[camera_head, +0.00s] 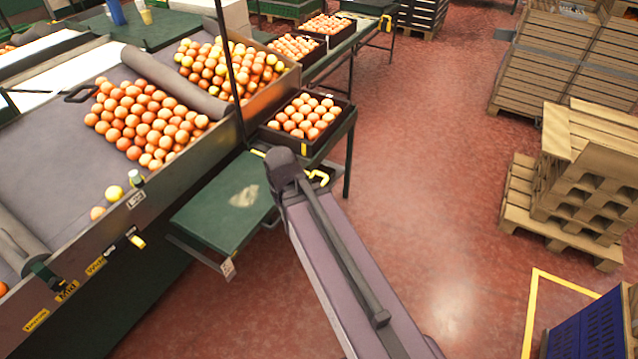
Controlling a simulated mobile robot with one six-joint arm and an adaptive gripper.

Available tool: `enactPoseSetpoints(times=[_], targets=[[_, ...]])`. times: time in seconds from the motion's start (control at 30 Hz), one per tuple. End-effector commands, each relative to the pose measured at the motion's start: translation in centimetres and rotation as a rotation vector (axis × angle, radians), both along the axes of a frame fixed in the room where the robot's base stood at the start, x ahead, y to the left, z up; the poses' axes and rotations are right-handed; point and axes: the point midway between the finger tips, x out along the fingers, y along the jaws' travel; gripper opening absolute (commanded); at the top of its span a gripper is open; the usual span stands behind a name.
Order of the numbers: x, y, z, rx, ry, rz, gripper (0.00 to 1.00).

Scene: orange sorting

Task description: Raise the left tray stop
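A green tray shelf (222,207) with a worn pale patch juts out from the sorting bench, left of my arm. A yellow bent handle (319,177) shows just right of my arm's far end, and a small yellow piece (257,153) shows to its left. Another yellow lever (138,242) sits on the bench's front edge. I cannot tell which of these is the left tray stop, or whether it is up or down. My arm reaches from the bottom right to the shelf's right side. My gripper cannot be made out.
A black crate of oranges (305,118) stands beyond the shelf. Loose oranges (145,120) lie on the sloping bench (50,160), with a dark post (231,75) rising from its edge. Stacked pallets (590,150) and a blue crate (590,330) stand at right. Red floor between is open.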

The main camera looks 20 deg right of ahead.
Motion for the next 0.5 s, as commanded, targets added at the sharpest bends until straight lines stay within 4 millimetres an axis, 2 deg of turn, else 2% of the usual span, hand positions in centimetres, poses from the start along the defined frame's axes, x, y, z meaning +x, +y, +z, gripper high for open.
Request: enactPoseSetpoints(times=[0.03, 0.13, 0.17, 0.37, 0.5], targets=[[0.0, 0.0, -0.1, 0.001, 0.0, -0.001, 0.27], [0.2, -0.1, -0.4, 0.008, -0.002, -0.005, 0.56], [0.3, -0.1, -0.6, 0.013, -0.003, -0.008, 0.6], [1.5, -0.6, -2.7, 0.07, -0.015, -0.041, 0.6], [2.9, -1.2, -4.9, 0.139, -0.031, -0.082, 0.6]])
